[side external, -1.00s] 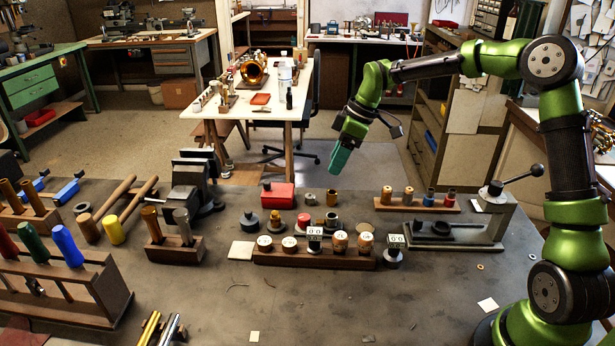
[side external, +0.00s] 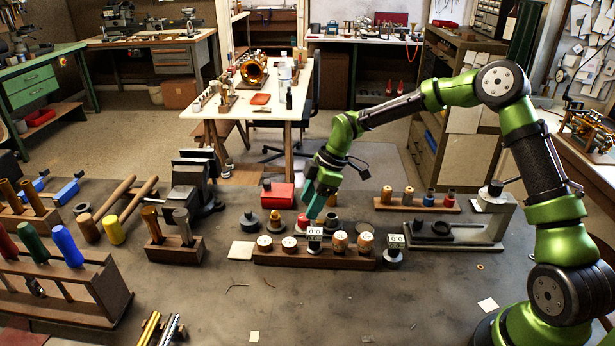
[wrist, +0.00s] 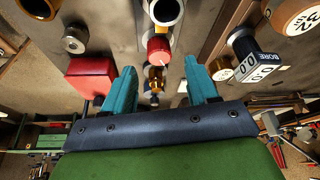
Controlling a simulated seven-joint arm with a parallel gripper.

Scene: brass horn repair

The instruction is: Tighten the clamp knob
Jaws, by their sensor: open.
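My gripper (side external: 317,203) has teal fingers and is open, pointing down over the row of small parts in the middle of the bench. In the wrist view the open fingers (wrist: 161,88) have a red-topped cylinder (wrist: 158,48) ahead of the gap between them, apart from both. This red-topped piece (side external: 301,222) shows beside the fingertips in the side view. I cannot tell whether it is the clamp knob.
A red box (side external: 278,195) stands left of my gripper. A wooden rack (side external: 268,257) with round labelled pieces and number blocks lies in front. A wooden strip (side external: 410,205) with several pegs lies right. A vise (side external: 193,185) stands left. The front of the bench is mostly clear.

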